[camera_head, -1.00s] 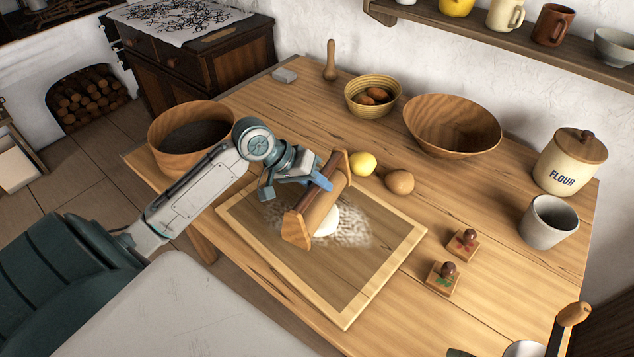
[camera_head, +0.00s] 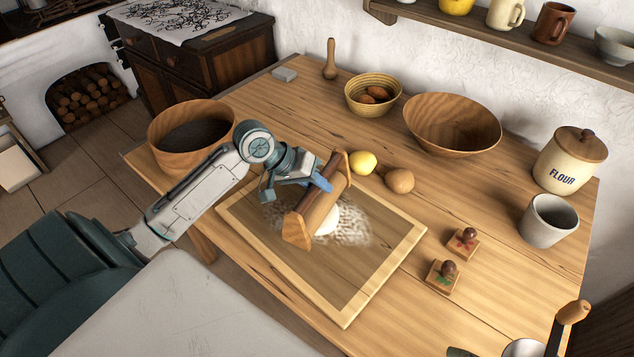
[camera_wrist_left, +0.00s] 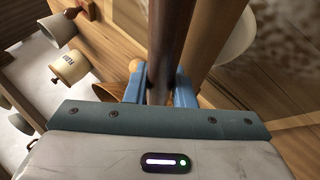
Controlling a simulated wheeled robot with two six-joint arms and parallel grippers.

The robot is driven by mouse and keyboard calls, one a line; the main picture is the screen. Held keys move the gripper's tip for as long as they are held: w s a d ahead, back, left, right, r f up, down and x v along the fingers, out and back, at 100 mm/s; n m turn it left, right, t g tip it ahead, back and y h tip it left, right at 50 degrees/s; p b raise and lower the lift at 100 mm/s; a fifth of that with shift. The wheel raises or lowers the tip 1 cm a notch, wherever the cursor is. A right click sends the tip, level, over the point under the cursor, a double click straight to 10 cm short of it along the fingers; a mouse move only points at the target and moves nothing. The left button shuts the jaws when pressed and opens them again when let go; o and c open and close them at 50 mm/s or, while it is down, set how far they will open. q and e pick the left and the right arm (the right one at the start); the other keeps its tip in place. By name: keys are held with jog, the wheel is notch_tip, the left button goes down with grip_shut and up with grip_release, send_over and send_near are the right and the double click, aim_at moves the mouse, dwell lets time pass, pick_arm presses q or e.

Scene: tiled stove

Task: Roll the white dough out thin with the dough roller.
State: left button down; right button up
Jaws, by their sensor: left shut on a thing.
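The dough roller (camera_head: 322,210) is a wooden roller between two wooden end plates, with a darker bar along its top. My left gripper (camera_head: 318,183) is shut on that dark bar; in the left wrist view its blue fingers (camera_wrist_left: 158,88) close around it. The white dough (camera_head: 328,221) is a small mound on the wood-framed board (camera_head: 375,262), partly hidden behind the roller. A pale rounded part of the dough (camera_wrist_left: 236,38) shows beside the roller in the left wrist view. I cannot tell whether roller and dough touch. My right gripper is not in view.
Flour is dusted around the dough. A round wooden sieve (camera_head: 185,150) stands left. The board's front is clear.

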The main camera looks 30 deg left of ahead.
pick_arm(q)
jog(key=shift+a, duration=0.1)
jog(key=shift+s+a+r+p, duration=0.1)
jog(key=shift+s+a+p, duration=0.05)
jog(key=shift+a+p, duration=0.6)
jog(key=shift+s+a+f+p, duration=0.15)
jog(key=shift+a+p, duration=0.3)
jog(key=shift+a, duration=0.45)
